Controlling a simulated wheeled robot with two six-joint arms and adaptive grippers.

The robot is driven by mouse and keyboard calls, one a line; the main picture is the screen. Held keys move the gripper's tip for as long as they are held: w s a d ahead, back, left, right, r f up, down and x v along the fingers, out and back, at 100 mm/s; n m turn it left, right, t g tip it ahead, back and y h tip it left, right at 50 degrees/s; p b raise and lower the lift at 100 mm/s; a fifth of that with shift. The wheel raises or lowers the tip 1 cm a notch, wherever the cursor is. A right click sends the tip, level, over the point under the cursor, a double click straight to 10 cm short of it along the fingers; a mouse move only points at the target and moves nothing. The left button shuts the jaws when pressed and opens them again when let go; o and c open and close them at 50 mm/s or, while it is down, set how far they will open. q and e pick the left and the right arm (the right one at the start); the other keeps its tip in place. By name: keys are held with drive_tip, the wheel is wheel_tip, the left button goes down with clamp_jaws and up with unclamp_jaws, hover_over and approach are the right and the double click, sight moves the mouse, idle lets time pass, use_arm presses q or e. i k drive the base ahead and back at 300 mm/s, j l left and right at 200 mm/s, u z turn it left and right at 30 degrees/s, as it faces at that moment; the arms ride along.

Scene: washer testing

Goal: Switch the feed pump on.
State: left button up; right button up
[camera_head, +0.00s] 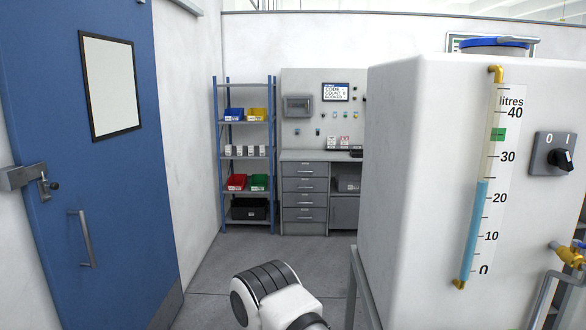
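A grey switch plate (542,153) is on the front of the white tank at the right. It carries a black rotary knob (562,160) below the marks 0 and I. I cannot tell surely which mark the knob points to, and I see no lettering that names it as the feed pump's. The white tank (415,160) has a sight gauge marked in litres (490,180), with blue liquid up to about 23 or 24 and a green band near 35. Neither of my grippers shows; only a white and black part of my arm is at the bottom.
A closed blue door (130,190) is on the left. A shelf rack (246,135) and grey drawers (304,195) stand at the back. Grey floor between door and tank is clear.

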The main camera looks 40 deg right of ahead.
sight(559, 156)
drive_tip(key=z, duration=2.55)
